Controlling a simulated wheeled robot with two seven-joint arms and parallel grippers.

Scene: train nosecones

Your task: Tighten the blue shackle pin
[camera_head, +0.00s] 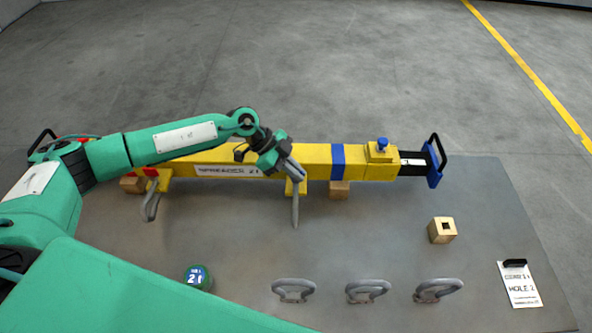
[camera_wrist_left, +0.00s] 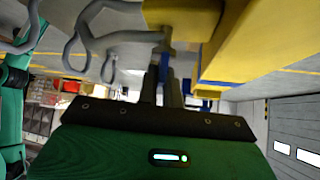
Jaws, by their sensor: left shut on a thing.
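The blue shackle pin (camera_wrist_left: 165,67) shows as a small blue piece between my left fingers in the wrist view, below a yellow lug (camera_wrist_left: 182,18). A grey shackle (camera_wrist_left: 125,38) hangs beside it. In the head view my left gripper (camera_head: 294,174) is at the middle of the yellow spreader beam (camera_head: 316,157), above a hanging grey shackle (camera_head: 295,211). The left fingers (camera_wrist_left: 165,86) are shut on the pin. In the head view the pin is hidden. How far it is screwed in cannot be told. My right gripper is out of view.
Another grey shackle (camera_head: 151,205) hangs at the beam's left. Several loose shackles, one at the front centre (camera_head: 293,291), lie on the grey table (camera_head: 390,245). A wooden block (camera_head: 442,230), a label card (camera_head: 519,286) and a round green tin (camera_head: 197,277) are also there.

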